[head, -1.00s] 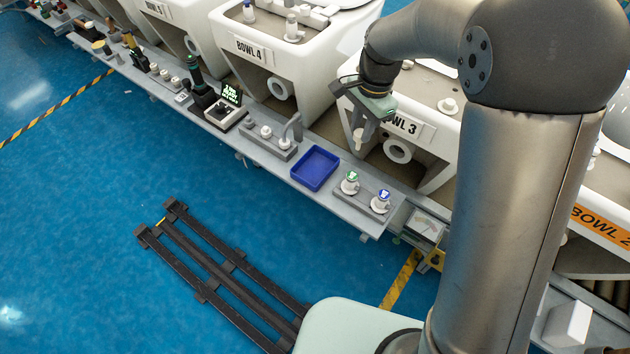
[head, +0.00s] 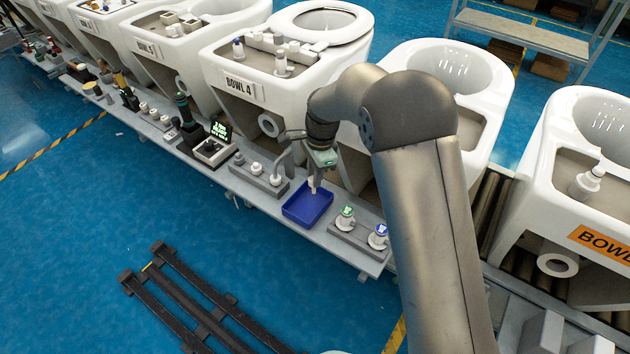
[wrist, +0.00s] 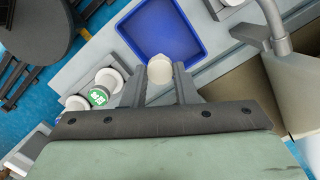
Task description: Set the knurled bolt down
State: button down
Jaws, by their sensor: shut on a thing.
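My gripper (head: 313,187) is shut on the knurled bolt, a small pale off-white piece. In the wrist view the bolt (wrist: 160,69) shows its round end between the two grey fingertips. In the head view the bolt (head: 312,186) points down above the blue tray (head: 291,214). In the wrist view the bolt overlaps the near edge of the blue tray (wrist: 190,52), whose visible floor is empty. How high the bolt is above the tray is hard to tell.
Right of the tray, a grey block holds a green-topped fitting (head: 345,218) and a blue-topped fitting (head: 378,237). Left of it stands a block with white fittings (head: 257,168) and a curved grey spout (head: 285,160). Bowl 4 (head: 235,58) and other toilet bowls line the conveyor behind the shelf.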

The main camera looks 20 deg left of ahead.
jog(key=shift+w+a+f, duration=0.1)
jog(key=shift+w+f, duration=0.3)
jog(key=shift+f, duration=0.6)
jog(key=shift+w+a+f, duration=0.1)
jog(key=shift+w+f, duration=0.3)
jog(key=shift+f, duration=0.55)
jog(key=shift+w+a+f, duration=0.1)
jog(key=shift+w+f, duration=0.3)
jog(key=shift+f, duration=0.6)
jog(key=shift+f, duration=0.2)
jog(key=c, duration=1.2)
grip_release()
jog(key=shift+o, duration=0.2)
jog(key=shift+r, duration=0.1)
